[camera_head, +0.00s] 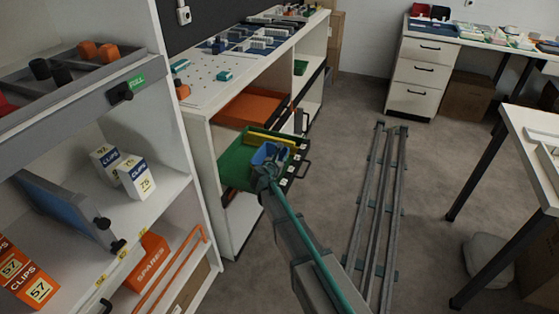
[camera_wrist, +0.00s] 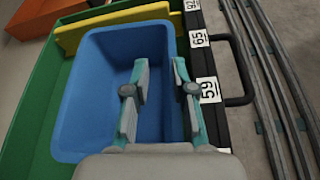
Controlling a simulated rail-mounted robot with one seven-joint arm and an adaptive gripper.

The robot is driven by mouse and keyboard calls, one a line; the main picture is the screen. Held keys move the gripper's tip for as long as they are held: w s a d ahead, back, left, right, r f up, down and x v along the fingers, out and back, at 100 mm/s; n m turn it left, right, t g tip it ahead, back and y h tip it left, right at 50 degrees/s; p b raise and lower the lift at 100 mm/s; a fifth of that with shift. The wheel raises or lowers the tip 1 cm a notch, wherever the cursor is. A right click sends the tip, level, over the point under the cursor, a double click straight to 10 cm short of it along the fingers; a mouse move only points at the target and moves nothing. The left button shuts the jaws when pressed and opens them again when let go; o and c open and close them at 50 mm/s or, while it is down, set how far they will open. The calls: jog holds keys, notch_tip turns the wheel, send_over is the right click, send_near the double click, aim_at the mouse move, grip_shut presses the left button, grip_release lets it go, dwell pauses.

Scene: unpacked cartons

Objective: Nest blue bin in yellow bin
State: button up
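The blue bin (camera_head: 268,152) sits in the green drawer (camera_head: 236,166), and it fills the middle of the wrist view (camera_wrist: 85,95). It looks empty and its opening faces up. A yellow thing, apparently the yellow bin (camera_head: 270,138), lies just behind it; only a strip shows in the wrist view (camera_wrist: 100,30). My gripper (camera_wrist: 162,62) is over the right part of the blue bin. Its fingers are apart, with one over the bin's inside and the other near its right wall. Contact with the wall cannot be told. In the head view my gripper (camera_head: 267,170) partly hides the bin.
The drawer's black front with number labels (camera_wrist: 208,90) and a handle (camera_wrist: 238,75) is right of the bin. An orange drawer (camera_head: 250,108) is behind. A white shelf (camera_head: 180,140) stands left; metal rails (camera_head: 378,200) lie on the floor right.

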dwell(0.3)
jog(key=v, duration=1.2)
jog(key=shift+d, duration=0.1)
